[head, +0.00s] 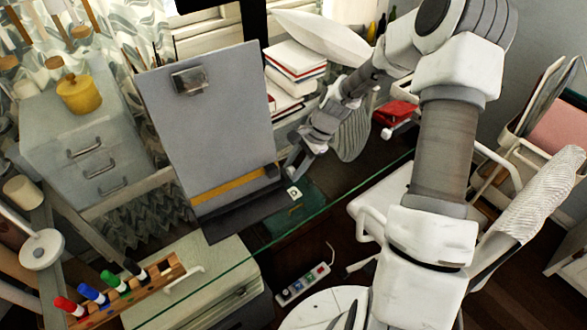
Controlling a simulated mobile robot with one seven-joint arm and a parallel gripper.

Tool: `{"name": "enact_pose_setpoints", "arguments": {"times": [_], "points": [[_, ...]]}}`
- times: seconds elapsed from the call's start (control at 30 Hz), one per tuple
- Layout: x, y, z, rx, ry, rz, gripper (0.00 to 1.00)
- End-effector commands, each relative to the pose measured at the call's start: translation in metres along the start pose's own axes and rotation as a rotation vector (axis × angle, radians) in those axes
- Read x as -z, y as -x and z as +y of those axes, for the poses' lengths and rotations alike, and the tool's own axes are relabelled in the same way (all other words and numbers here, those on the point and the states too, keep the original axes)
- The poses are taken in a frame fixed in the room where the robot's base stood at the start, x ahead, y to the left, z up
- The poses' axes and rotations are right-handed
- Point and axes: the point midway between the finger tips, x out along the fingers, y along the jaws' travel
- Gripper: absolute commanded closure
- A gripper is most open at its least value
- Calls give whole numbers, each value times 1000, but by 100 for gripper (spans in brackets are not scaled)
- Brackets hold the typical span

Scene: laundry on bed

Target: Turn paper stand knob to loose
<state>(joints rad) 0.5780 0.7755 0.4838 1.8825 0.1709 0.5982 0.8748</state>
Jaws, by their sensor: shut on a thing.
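The paper stand (215,125) is a tall grey board with a metal clip at its top, a yellow strip across its lower part and a dark ledge at its foot. It stands upright, leaning back a little, on the glass table. My gripper (287,168) reaches in from the right, at the lower right edge of the stand. It is shut on the stand's knob, a small dark part at the right end of the yellow strip. The knob is mostly hidden by the fingers, and its turned angle cannot be told.
A wooden rack (130,290) with several coloured markers stands at the front left. Stacked books (294,62) and a red object (395,112) lie behind my wrist. A grey drawer unit (85,135) with a yellow pot (79,94) is at left. Glass right of the stand is mostly clear.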

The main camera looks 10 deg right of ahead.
Motion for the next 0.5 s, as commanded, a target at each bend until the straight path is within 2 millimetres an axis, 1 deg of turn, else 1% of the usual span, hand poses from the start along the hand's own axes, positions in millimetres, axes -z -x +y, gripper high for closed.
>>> {"name": "enact_pose_setpoints", "arguments": {"times": [0.5], "points": [[4, -5, 8, 336, 129, 0, 100]]}}
